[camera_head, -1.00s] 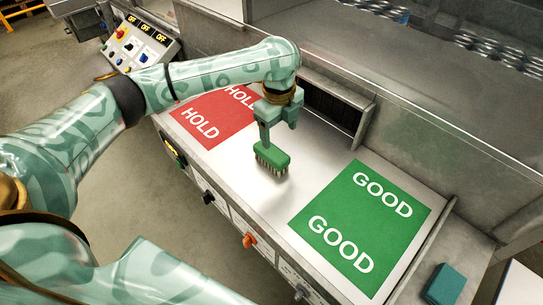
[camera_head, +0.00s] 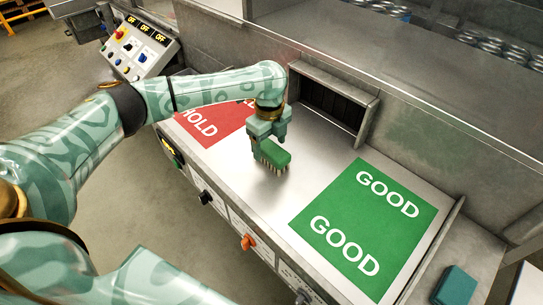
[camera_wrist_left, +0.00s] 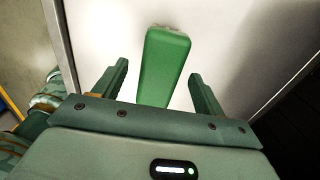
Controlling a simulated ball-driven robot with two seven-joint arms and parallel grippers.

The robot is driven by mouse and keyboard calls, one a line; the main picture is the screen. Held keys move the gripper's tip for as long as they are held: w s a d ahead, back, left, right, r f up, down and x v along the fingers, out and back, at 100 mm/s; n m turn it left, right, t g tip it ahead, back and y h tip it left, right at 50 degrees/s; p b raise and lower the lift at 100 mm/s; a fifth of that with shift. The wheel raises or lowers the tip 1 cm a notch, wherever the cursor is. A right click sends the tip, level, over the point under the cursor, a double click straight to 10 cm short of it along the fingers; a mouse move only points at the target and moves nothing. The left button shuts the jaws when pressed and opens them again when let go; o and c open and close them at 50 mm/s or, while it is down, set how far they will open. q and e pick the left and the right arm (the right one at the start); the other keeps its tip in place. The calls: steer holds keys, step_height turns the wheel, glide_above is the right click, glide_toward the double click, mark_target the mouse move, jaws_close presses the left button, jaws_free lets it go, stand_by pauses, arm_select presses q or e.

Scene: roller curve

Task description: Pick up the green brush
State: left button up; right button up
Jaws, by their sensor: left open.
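The green brush (camera_head: 274,155) has a green block top and pale bristles pointing down. It is on the metal bench between the red HOLD mat and the green GOOD mat. My left gripper (camera_head: 267,136) is right at the brush, over its far-left end. In the left wrist view the brush (camera_wrist_left: 165,66) lies lengthwise between the two spread fingers (camera_wrist_left: 158,85), with a gap on each side. The left gripper is open. My right gripper does not show.
The red HOLD mat (camera_head: 208,126) lies left of the brush and the green GOOD mat (camera_head: 366,222) lies right. A metal-framed opening (camera_head: 330,100) stands behind. A teal block (camera_head: 454,287) sits at the lower right. A control panel (camera_head: 140,48) is at the upper left.

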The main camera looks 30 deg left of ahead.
mark_target(270, 147)
arm_select(q)
step_height(270, 147, down, 4)
steer(key=shift+d+r+b, duration=0.1)
steer(key=shift+b, duration=0.35)
steer(key=c, duration=1.1)
steer(key=shift+r, duration=0.1)
